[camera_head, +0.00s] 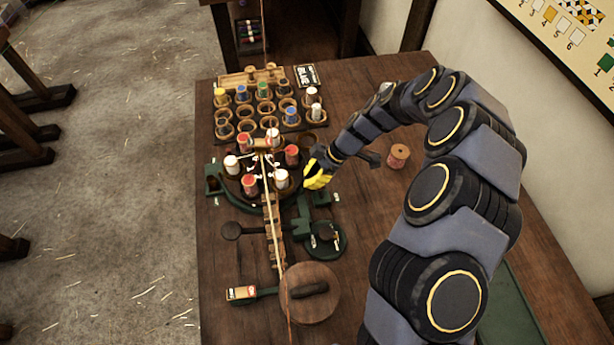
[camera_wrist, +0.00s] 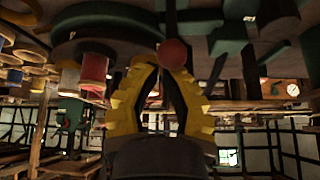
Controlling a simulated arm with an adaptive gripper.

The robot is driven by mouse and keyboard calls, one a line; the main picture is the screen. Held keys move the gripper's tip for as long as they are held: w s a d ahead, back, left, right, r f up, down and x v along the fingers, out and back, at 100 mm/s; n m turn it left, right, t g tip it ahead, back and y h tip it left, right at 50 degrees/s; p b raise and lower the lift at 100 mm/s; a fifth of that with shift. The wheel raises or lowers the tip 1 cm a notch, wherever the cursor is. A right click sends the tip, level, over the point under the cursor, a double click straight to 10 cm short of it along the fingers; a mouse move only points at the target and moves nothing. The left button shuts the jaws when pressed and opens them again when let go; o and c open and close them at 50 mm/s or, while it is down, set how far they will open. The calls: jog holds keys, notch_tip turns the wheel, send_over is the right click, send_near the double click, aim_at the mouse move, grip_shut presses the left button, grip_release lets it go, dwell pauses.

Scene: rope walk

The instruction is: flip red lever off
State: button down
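My gripper (camera_head: 317,175) has yellow fingers and is at the right side of the round bobbin machine (camera_head: 226,196) in the head view. A red ball knob (camera_wrist: 172,54), seemingly the end of the red lever, shows right at the fingertips on a thin dark stem. I cannot tell whether the fingers touch it. The lever is not clear in the head view, where my gripper may hide it.
White and red bobbins (camera_head: 291,155) stand on the machine close to the left of my gripper. A bobbin rack (camera_head: 222,129) is behind. A loose spool (camera_head: 398,156) stands to the right. A round wooden disc (camera_head: 322,312) is in front. The right tabletop is mostly clear.

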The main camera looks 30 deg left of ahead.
jog(key=shift+w+d+r+g+y, duration=0.1)
jog(key=shift+w+d+g+y, duration=0.4)
jog(key=shift+d+g+y, duration=0.1)
jog(key=shift+w+d, duration=0.45)
jog(key=shift+w, duration=0.05)
jog(key=shift+w+d+r, duration=0.1)
jog(key=w+d+f+v, duration=0.1)
jog(key=v, duration=0.8)
jog(key=shift+d+r, duration=0.15)
jog(key=shift+r, duration=0.05)
jog(key=shift+w, duration=0.1)
